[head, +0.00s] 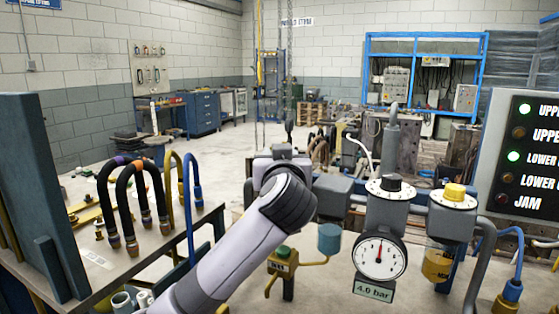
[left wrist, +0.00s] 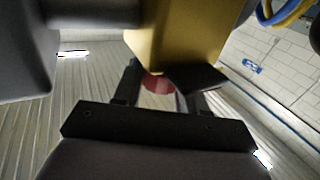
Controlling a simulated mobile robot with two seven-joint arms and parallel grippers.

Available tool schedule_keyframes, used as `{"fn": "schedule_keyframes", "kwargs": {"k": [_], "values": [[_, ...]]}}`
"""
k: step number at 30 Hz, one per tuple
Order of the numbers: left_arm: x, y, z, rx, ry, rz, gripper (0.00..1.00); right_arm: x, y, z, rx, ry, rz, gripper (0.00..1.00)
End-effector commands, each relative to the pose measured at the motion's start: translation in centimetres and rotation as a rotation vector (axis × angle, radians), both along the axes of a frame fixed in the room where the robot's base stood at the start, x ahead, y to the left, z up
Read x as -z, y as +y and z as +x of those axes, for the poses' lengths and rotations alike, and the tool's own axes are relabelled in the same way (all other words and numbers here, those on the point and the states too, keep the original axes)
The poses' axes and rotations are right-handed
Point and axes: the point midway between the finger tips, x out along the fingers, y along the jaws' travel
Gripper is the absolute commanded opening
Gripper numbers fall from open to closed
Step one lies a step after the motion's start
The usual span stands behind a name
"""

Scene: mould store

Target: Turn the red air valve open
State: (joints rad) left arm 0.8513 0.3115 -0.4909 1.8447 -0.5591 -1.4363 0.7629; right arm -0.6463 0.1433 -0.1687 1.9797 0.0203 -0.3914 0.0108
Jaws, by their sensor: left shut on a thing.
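In the left wrist view my left gripper (left wrist: 160,88) has its two dark fingers on either side of a red part (left wrist: 158,84), which looks like the air valve's handle. A brass-yellow body (left wrist: 185,35) sits right beyond it and covers part of the fingers' surroundings. In the head view my left arm comes in from the lower left and reaches the grey air-line fittings; it hides the red valve there. How far the handle is turned cannot be told. My right gripper is not in view.
Right of my arm stand a pressure gauge (head: 380,257) marked 4.0 bar, a regulator with a black knob (head: 391,186) and a yellow-capped unit (head: 453,195). A light panel (head: 528,150) is at the right edge. A bench (head: 130,257) with hoses is at left.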

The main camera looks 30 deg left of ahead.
Motion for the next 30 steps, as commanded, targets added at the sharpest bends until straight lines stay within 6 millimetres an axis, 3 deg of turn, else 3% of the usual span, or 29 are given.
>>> {"fn": "schedule_keyframes", "kwargs": {"k": [12,30], "values": [[0.16,-0.06,0.08,-0.251,0.004,0.002,0.11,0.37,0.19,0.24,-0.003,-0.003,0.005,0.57],[-0.02,0.1,0.05,-0.315,-0.001,0.002,0.11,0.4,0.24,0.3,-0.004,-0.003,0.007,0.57]]}}
